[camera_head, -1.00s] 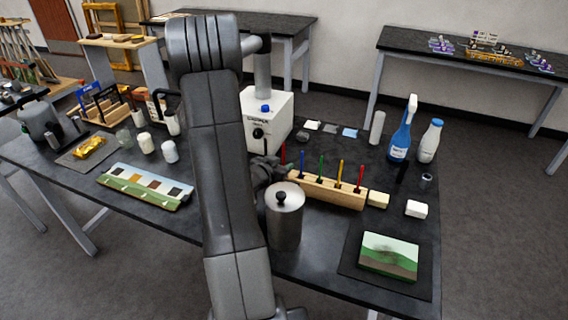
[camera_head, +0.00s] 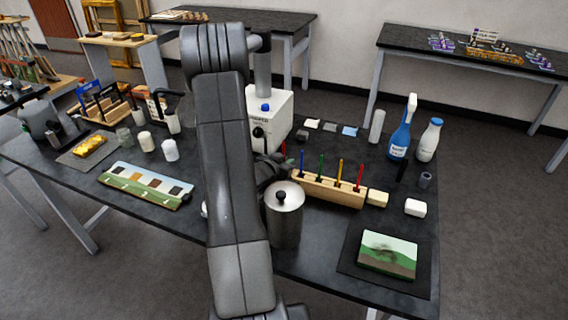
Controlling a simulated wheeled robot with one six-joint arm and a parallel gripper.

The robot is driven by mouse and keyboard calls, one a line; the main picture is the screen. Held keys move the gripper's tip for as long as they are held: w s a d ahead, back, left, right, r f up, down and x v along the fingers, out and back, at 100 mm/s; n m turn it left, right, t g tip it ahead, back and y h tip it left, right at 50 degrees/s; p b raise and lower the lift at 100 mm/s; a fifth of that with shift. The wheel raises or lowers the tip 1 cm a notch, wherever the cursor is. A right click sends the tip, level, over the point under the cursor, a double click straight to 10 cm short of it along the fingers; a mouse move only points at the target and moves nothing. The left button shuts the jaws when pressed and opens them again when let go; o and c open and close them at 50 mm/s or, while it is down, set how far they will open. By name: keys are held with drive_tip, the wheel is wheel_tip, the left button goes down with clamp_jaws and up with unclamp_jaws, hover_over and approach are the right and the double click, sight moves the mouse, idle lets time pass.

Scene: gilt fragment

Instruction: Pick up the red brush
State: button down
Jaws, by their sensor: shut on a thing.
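A wooden brush rack (camera_head: 330,192) stands on the dark table, right of centre. It holds upright brushes with blue, green, yellow and red handles; the red brush in the rack (camera_head: 360,176) is at its right end. Another red handle (camera_head: 284,149) stands upright just left of the rack, beside my gripper (camera_head: 275,172). My gripper is shut on this red brush at the rack's left end. My arm and the metal canister hide part of the gripper, and the brush's lower end is not clear.
A metal canister (camera_head: 285,222) stands close in front of the gripper. A white box-shaped device (camera_head: 270,115) is behind it. Blocks (camera_head: 377,197) and a small painting (camera_head: 388,254) lie to the right. A blue spray bottle (camera_head: 402,132) stands at the back right.

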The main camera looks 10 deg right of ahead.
wheel_tip(320, 180, up, 10)
drive_tip(key=shift+p, duration=0.35)
idle(1.9)
